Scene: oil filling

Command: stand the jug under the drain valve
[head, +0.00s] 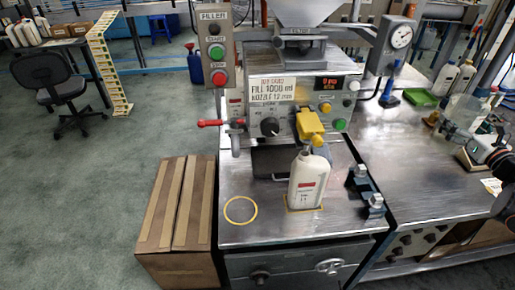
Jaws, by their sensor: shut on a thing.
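A clear jug (462,111) shows at the right, over the right-hand steel bench. My gripper (486,124) comes in dark from the right edge and is shut at the jug's right side; its fingers are small and partly hidden. The drain valve (236,128) with a red lever handle is on the left of the filling machine, its spout pointing down. A yellow ring (240,210) is marked on the steel top below and in front of it, and it is empty. The jug is far to the right of the ring.
A white bottle (308,181) with a red label stands in a yellow square under the yellow nozzle (309,124). Dark clamps (371,193) stand right of it. Several bottles crowd the right bench. A cardboard box (175,207) stands left of the machine.

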